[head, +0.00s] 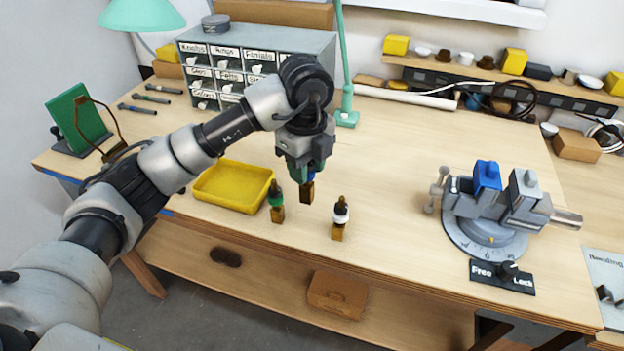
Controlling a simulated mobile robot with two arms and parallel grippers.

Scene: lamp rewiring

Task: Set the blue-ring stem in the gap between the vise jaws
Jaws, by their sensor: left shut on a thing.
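My left gripper (309,168) points down over the middle of the bench. It is shut on the blue-ring stem (307,192), an upright piece with a brass-brown block at the bottom and a bit of blue showing below the fingers. Its top is hidden by the gripper. I cannot tell whether its bottom touches the bench. The vise (490,228) stands at the right on a round grey base, with a blue block (487,176) on the left jaw. The gap between its jaws is hard to make out from here. My right gripper is out of view.
A green-ring stem (277,203) and a white-ring stem (340,218) stand upright close in front of the held stem. A yellow tray (215,203) lies to the left. A Free/Lock switch plate (500,277) sits before the vise. The bench between stems and vise is clear.

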